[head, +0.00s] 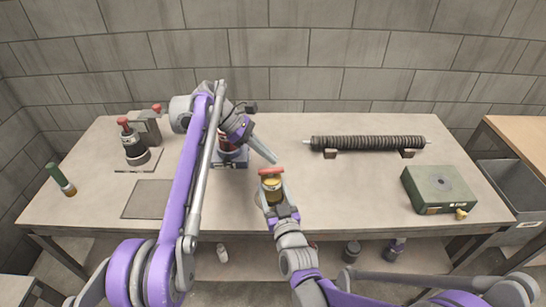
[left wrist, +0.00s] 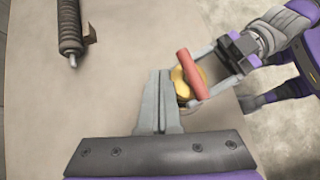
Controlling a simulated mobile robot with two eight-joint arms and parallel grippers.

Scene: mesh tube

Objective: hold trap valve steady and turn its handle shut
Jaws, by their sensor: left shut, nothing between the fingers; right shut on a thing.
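The trap valve has a yellow, brass-like body (head: 272,186) and a red bar handle (head: 271,170) on top. My right gripper (head: 272,194) is shut on the valve body near the front middle of the table. The left wrist view shows the yellow body (left wrist: 181,90), the red handle (left wrist: 190,75) lying aslant across it, and the right gripper's fingers (left wrist: 215,75) on either side. My left gripper (head: 275,160) is shut and empty. Its fingertips (left wrist: 160,74) are close beside the handle; I cannot tell whether they touch it. Part of the body is hidden by the handle and fingers.
A dark ribbed tube (head: 368,142) lies on supports at the back right. A green box (head: 440,188) stands at the right, a green-handled tool (head: 62,180) at the far left. A red-topped dark device (head: 134,145) stands at the back left. The centre-right table is clear.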

